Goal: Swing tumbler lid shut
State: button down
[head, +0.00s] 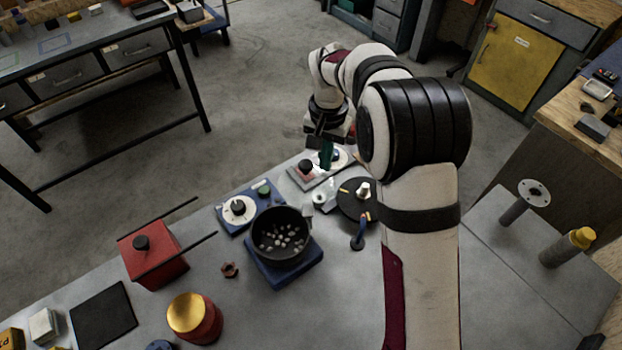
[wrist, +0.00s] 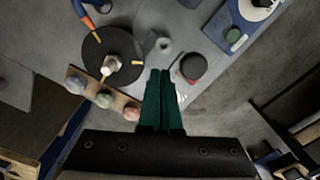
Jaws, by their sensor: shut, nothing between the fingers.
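A round black open pot (head: 262,222) stands on a blue base (head: 290,278) with several pale stones inside; it looks most like the tumbler. A black disc (head: 345,207) with a pale knob and orange marks lies to its upper right, also in the wrist view (wrist: 125,42). I cannot tell whether this disc is the lid. My gripper (head: 325,165) is shut and empty, beyond the pot at the table's far edge. Its green fingers (wrist: 162,76) show in the wrist view, beside a black-capped piece (wrist: 193,66) and apart from the disc.
A grey ring-shaped piece (wrist: 163,45) lies between disc and black-capped piece. A wooden strip with coloured balls (wrist: 105,98) is near my fingers. A blue dial board (head: 223,217), red box (head: 165,265) and gold-topped red cylinder (head: 193,315) stand left. My arm covers the table's right-centre.

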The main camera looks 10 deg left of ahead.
aim_at(307, 162)
jog(key=shift+f, duration=0.55)
jog(key=shift+r, duration=0.1)
jog(key=shift+r, duration=0.25)
jog(key=shift+a, duration=0.2)
jog(key=shift+s+a, duration=0.2)
jog(key=shift+a, duration=1.5)
